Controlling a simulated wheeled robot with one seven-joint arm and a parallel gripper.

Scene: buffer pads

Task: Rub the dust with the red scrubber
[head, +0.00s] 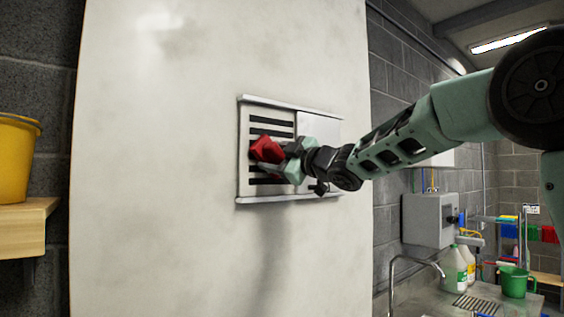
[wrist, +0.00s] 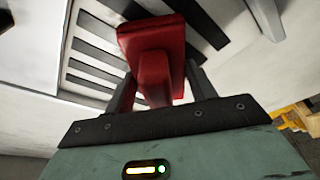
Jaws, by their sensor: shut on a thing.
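The red scrubber (head: 265,149) is held in my gripper (head: 275,158) in front of a slotted metal vent panel (head: 284,112) on a pale wall. In the wrist view the red scrubber (wrist: 152,48) sits between the two dark fingers, with its head at the vent slats (wrist: 95,70). My gripper (wrist: 150,95) is shut on its handle. The scrubber looks very close to the slats; I cannot tell whether it touches them. I cannot make out the dust clearly; part of the vent is hidden behind the scrubber and gripper.
A yellow bucket (head: 17,157) stands on a wooden shelf (head: 28,226) at the left. At the lower right are a sink with a tap (head: 415,262), bottles (head: 455,268) and a green bucket (head: 514,281). The pale wall (head: 160,200) around the vent is clear.

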